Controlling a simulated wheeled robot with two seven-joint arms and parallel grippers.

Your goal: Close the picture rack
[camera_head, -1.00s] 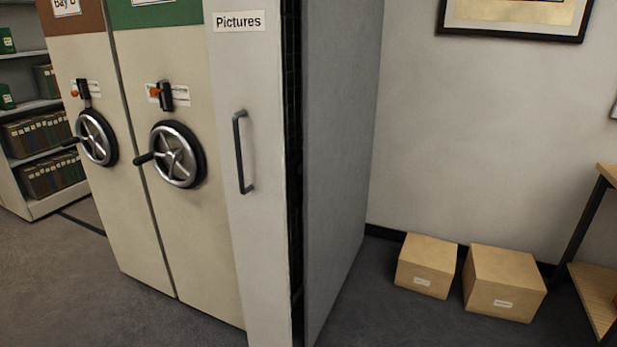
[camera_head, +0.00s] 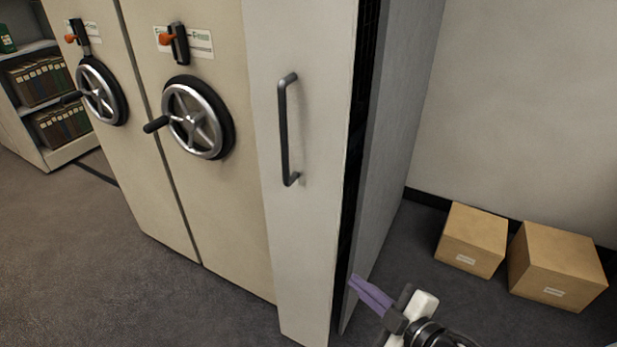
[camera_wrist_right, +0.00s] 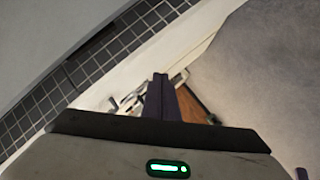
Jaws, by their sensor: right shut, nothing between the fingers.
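The picture rack's tall cream front panel (camera_head: 310,225) stands at the right end of the shelving units. Its dark upright handle (camera_head: 286,130) is on the front face. A narrow strip of dark mesh (camera_head: 366,70) shows between the front panel and the grey side panel (camera_head: 405,110). My right gripper (camera_head: 357,284) is low, just right of the front panel's edge, with its purple fingers shut and empty. I cannot tell whether it touches the rack. In the right wrist view the shut fingers (camera_wrist_right: 160,80) point past dark mesh (camera_wrist_right: 100,50) at upper left. My left gripper is out of view.
A handwheel (camera_head: 198,117) juts from the neighbouring bay, with another (camera_head: 101,92) further left. Two cardboard boxes, one nearer (camera_head: 558,265) and one smaller (camera_head: 474,240), sit on the floor by the wall at right. The floor at left is clear.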

